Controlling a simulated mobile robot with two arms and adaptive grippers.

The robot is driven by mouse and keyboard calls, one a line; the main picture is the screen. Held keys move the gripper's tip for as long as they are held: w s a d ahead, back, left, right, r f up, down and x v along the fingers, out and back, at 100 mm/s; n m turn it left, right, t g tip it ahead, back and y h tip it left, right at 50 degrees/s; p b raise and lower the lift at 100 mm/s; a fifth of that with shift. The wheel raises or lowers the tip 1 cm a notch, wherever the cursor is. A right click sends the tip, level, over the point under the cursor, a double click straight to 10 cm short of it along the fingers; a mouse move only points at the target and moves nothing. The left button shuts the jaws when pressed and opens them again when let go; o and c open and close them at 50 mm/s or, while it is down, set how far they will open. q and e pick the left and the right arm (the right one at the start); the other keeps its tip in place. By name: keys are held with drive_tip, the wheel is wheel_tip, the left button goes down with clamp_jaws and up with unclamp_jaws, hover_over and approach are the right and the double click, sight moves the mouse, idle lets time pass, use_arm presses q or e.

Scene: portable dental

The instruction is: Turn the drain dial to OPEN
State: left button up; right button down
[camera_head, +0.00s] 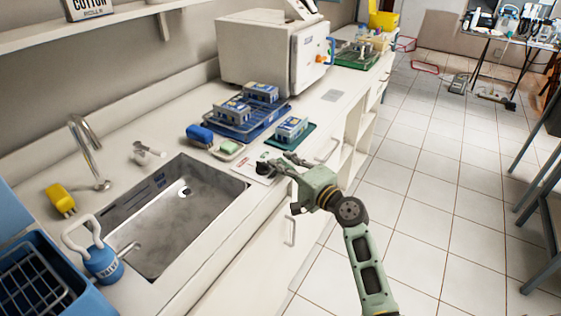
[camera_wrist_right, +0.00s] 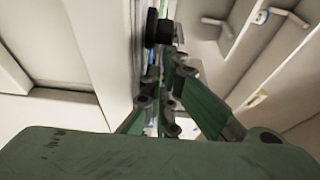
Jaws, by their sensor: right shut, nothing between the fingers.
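The drain dial (camera_head: 263,168) is a small black knob on a white label plate (camera_head: 248,164) on the counter, just right of the sink (camera_head: 180,215). The label's text is too small to read, so I cannot tell which way the dial points. My right gripper (camera_head: 279,164) reaches in from the right, its fingertips beside the dial. In the right wrist view, the black dial (camera_wrist_right: 152,30) is just beyond the fingertips (camera_wrist_right: 172,55). The fingers are shut with nothing between them. Whether they touch the dial is unclear. My left gripper is out of view.
A green sponge (camera_head: 231,147), a blue brush-like item (camera_head: 200,134) and trays with blue boxes (camera_head: 291,129) stand behind the dial. Cabinet handles (camera_head: 291,232) stick out below the counter edge.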

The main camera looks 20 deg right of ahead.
drive_tip(key=shift+f, duration=0.1)
drive_tip(key=shift+m+h+p, duration=0.5)
drive_tip(key=shift+h+p, duration=0.05)
drive_tip(key=shift+h, duration=0.05)
drive_tip(key=shift+s+t+h, duration=0.15)
drive_tip(key=shift+t+h, duration=0.15)
drive_tip(key=shift+h, duration=0.1)
drive_tip(key=shift+m+h+p, duration=0.3)
drive_tip(key=shift+m+p, duration=0.05)
drive_tip(key=shift+m, duration=0.05)
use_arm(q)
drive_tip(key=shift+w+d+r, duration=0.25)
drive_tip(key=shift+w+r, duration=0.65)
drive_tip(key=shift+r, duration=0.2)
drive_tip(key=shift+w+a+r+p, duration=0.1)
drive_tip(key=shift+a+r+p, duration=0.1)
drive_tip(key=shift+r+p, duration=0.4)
use_arm(e)
drive_tip(key=shift+s+m+h, duration=0.2)
drive_tip(key=shift+m+h, duration=0.5)
drive_tip(key=shift+h, duration=0.4)
